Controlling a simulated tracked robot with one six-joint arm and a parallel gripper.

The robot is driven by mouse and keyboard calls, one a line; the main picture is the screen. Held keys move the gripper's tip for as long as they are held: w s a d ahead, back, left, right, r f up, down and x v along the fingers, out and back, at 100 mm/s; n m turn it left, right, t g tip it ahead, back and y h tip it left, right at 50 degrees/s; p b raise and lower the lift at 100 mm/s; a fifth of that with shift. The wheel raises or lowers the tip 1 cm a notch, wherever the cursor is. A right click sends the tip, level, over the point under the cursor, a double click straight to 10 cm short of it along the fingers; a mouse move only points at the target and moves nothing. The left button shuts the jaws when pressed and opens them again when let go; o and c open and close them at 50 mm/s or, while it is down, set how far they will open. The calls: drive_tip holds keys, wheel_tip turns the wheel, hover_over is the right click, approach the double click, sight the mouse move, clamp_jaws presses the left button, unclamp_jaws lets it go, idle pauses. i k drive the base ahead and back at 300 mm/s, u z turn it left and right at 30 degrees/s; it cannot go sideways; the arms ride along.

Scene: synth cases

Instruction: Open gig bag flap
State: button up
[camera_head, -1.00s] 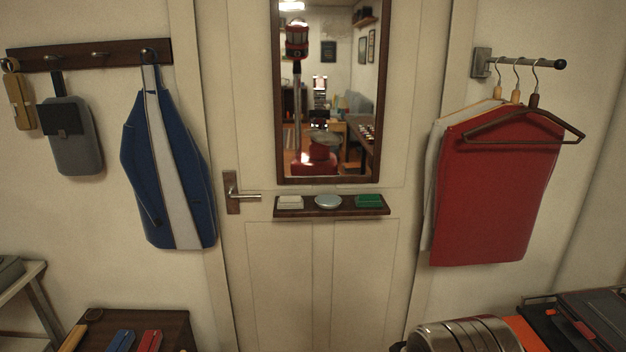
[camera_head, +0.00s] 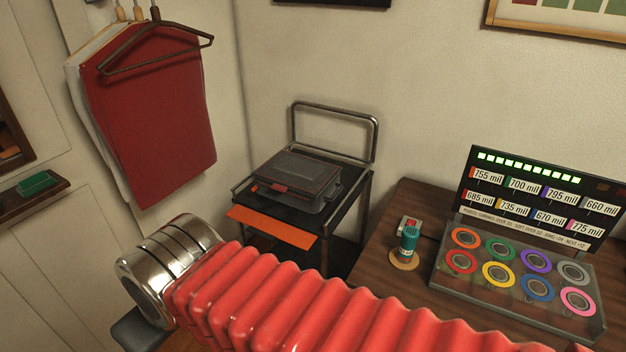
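I see nothing that I can name as a gig bag or its flap in the present view. A dark grey lidded case (camera_head: 300,182) with a red latch at its front lies closed on a cart. My arm, a red ribbed sleeve with a shiny metal joint, crosses the bottom of the view. My gripper's fingers do not show.
The black-topped cart (camera_head: 345,205) has an orange front shelf and a raised rail. A wooden table (camera_head: 385,265) at the right bears a teal handheld device (camera_head: 408,242) and a tray of coloured rings (camera_head: 500,290). Red cloth (camera_head: 155,110) hangs at upper left.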

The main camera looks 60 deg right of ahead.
sight(286, 170)
drive_tip(key=z, duration=1.75)
